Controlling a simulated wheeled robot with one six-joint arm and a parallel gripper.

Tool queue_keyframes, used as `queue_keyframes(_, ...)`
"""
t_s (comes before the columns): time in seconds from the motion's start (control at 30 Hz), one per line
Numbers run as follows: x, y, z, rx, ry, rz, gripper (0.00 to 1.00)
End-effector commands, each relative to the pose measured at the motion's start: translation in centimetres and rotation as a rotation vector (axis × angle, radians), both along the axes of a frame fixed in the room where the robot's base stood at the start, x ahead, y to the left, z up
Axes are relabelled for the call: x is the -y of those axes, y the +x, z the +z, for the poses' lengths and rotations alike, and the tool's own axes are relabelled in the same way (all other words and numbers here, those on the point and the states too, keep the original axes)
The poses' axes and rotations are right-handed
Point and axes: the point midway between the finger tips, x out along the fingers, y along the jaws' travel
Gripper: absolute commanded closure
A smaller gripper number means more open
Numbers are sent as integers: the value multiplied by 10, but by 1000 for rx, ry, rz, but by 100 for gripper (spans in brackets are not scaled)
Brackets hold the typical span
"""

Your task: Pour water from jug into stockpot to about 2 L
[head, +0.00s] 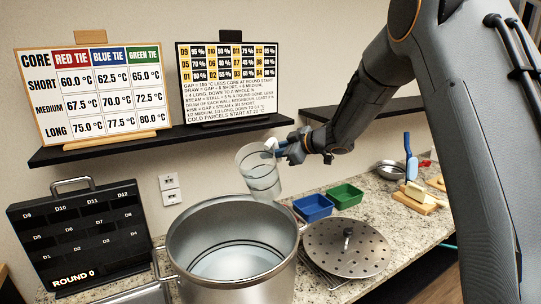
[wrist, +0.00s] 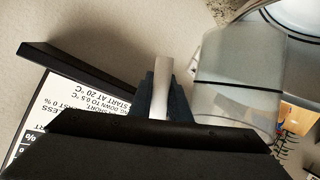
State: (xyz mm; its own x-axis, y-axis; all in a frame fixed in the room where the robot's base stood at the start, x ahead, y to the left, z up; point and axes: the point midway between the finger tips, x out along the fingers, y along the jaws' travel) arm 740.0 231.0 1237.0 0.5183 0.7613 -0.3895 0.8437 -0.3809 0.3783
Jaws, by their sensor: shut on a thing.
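A large steel stockpot (head: 184,254) stands on the counter in the head view, with some clear water (head: 238,263) inside and dark lines on its inner wall. A clear jug (head: 259,172) is held above the pot's far right rim, slightly tilted. My gripper (head: 281,147) is shut on the jug's pale handle, at its upper right. In the wrist view the handle (wrist: 161,85) sits between my dark fingers, and the jug's clear body (wrist: 235,75) is at the right. The jug seems to hold some water; its level is hard to read. No falling stream shows.
A perforated lid (head: 346,248) lies right of the pot. Blue (head: 313,207) and green (head: 345,196) trays stand behind it. A black board (head: 80,236) stands left. A black shelf (head: 160,138) with two charts is close behind the jug. A cutting board (head: 418,203) is further right.

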Motion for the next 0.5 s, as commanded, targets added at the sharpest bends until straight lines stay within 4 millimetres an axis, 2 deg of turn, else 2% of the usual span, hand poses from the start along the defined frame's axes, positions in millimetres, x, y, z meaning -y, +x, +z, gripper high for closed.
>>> queue_keyframes(0.5,-1,-1,17,129,-73,-1,100)
